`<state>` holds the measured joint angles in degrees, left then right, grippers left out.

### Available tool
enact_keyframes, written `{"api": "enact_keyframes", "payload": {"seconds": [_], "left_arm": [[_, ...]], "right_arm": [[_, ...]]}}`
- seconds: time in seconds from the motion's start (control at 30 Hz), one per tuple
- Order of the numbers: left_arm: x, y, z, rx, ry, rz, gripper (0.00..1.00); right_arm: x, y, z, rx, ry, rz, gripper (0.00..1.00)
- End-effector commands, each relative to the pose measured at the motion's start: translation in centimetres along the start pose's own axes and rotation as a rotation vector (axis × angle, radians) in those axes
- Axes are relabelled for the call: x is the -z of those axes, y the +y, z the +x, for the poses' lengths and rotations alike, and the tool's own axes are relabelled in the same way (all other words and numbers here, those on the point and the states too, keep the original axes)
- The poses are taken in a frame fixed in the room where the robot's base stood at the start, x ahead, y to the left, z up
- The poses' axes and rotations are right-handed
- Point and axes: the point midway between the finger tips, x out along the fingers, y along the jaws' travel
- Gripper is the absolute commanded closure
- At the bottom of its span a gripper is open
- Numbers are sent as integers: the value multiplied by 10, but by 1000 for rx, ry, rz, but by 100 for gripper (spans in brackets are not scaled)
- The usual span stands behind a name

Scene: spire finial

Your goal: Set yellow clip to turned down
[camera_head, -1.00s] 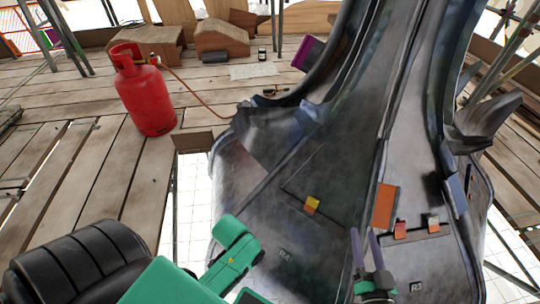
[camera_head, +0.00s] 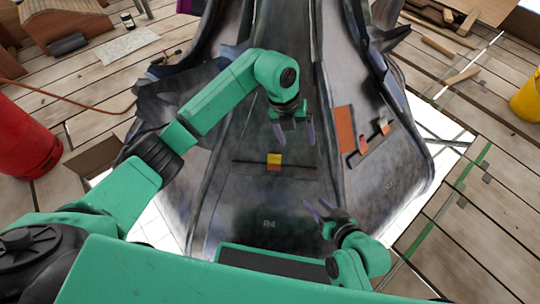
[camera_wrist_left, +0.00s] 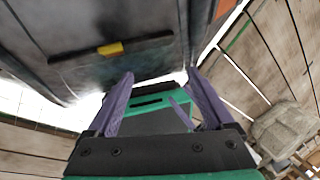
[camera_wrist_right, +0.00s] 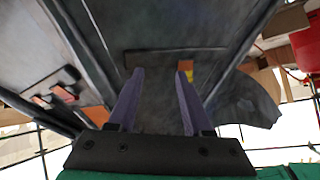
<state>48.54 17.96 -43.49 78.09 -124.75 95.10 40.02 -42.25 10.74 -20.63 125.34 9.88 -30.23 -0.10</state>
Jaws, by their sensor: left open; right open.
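The yellow clip (camera_head: 274,160), yellow above and orange below, sits on a dark slot line across the grey spire panel marked R4. It shows in the left wrist view (camera_wrist_left: 110,48), and partly behind a finger in the right wrist view (camera_wrist_right: 188,66). My left gripper (camera_head: 295,136) is open and empty, above and right of the clip in the head view, apart from it. My right gripper (camera_head: 316,205) is open and empty, below and right of the clip, with its fingers pointing up-left toward the panel.
The right-hand panel carries an orange plate (camera_head: 344,130), a red clip (camera_head: 362,146) and an orange-and-white clip (camera_head: 383,126). A red gas cylinder (camera_head: 22,140) stands at left and a yellow bucket (camera_head: 527,98) at right. Raised ribs flank the panel.

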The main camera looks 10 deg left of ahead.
Motion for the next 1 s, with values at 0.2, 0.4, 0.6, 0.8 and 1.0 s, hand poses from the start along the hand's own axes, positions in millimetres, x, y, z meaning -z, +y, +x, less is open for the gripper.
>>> {"api": "enact_keyframes", "payload": {"seconds": [0.2, 0.4, 0.6, 0.8, 1.0], "left_arm": [[-10, 59, -6, -280, 2, -79, 14], [-8, 70, 38, -274, 7, -76, 14], [-8, 83, 91, -271, 4, -75, 14], [-8, 92, 123, -270, 3, -74, 14], [-8, 93, 127, -269, 1, -72, 14]], "right_arm": [[-13, 1, 3, 2, -16, 4, 50], [-23, -12, 15, 44, 124, 35, 50], [-35, -10, 28, 54, 196, 53, 50], [-44, -8, 36, 55, 219, 63, 50], [-44, -8, 36, 54, 225, 65, 50]]}}
